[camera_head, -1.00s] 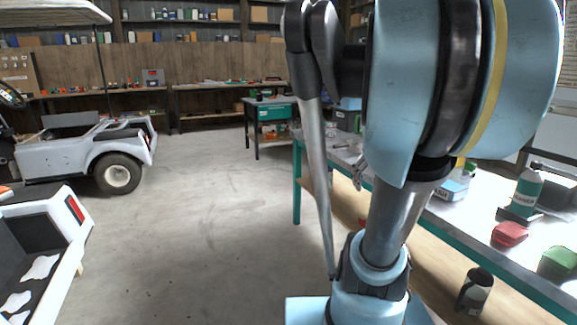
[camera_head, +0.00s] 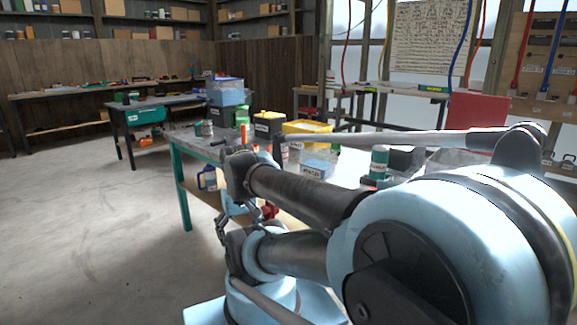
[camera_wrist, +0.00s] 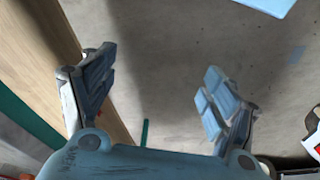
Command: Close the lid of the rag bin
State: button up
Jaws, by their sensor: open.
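No thing in view can be surely told as the rag bin. A plain red upright panel (camera_head: 476,112) stands beyond the bench at the right in the head view; I cannot tell whether it is a raised bin lid, and its lower part is hidden. My gripper (camera_wrist: 160,72) is open and empty in the wrist view. Its two fingers are wide apart above the concrete floor, beside a wooden shelf board (camera_wrist: 42,30). In the head view my arm crosses the lower right and hides part of the bench.
The teal-legged workbench (camera_head: 184,190) stands close ahead. It carries a yellow bin (camera_head: 307,127), a black container (camera_head: 266,127) and a blue-lidded box (camera_head: 319,166). Another teal bench (camera_head: 145,115) stands farther back. Open concrete floor (camera_head: 80,230) lies at the left.

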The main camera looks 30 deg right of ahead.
aim_at(466, 111)
jog(key=z, duration=0.05)
jog(key=k, duration=1)
jog(key=z, duration=2.85)
jog(key=i, duration=2.3)
